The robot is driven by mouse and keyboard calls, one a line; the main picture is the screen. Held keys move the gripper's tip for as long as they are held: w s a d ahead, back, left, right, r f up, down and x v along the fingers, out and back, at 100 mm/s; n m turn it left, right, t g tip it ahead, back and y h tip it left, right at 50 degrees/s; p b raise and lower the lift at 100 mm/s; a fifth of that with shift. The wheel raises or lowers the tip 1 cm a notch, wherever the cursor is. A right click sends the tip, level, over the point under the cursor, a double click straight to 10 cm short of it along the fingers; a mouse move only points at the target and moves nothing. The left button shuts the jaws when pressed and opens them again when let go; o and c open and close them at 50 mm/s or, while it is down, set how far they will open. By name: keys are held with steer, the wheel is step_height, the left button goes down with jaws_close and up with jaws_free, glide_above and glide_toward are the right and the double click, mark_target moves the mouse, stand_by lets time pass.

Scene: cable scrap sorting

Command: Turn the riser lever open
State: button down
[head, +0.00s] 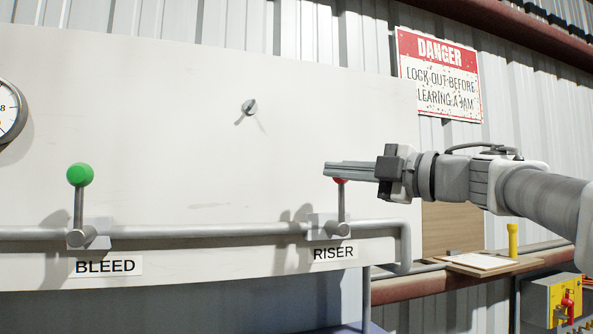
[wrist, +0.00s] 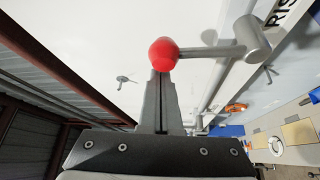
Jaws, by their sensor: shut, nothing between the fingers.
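The riser lever (head: 341,206) stands upright from its valve on the grey pipe, above the RISER label (head: 334,253). Its red knob (head: 341,181) is mostly hidden by my gripper (head: 328,169) in the head view. My gripper reaches in from the right with its fingers shut and level, across the knob. In the wrist view the red knob (wrist: 163,54) shows just beyond the shut fingertips (wrist: 162,75), with the lever's rod running right to the valve. The fingers hold nothing. I cannot tell whether they touch the knob.
The bleed lever with a green knob (head: 79,175) stands upright at left, above the BLEED label (head: 105,266). A gauge (head: 10,110) is at the far left. A small peg (head: 249,107) sticks out of the pale panel.

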steer(key=shift+d+m, duration=0.25)
steer(key=shift+m, duration=0.05)
steer(key=shift+w+d+t, duration=0.1)
steer(key=shift+d+t, duration=0.1)
steer(key=shift+t, duration=0.1)
steer(key=w+d+f+m+t+h+b, duration=0.1)
steer(key=d+f+m+t+h+b, duration=0.2)
steer(key=m, duration=1)
steer(key=w+d+f+m+t+h+b, duration=0.2)
steer(key=d+f+m+t+h+b, duration=0.2)
steer(key=m, duration=0.8)
steer(key=shift+d+f+m+t+h, duration=0.4)
steer(key=shift+d+f+t+h, duration=0.6)
steer(key=shift+d+h, duration=0.8)
steer(key=shift+r, duration=0.15)
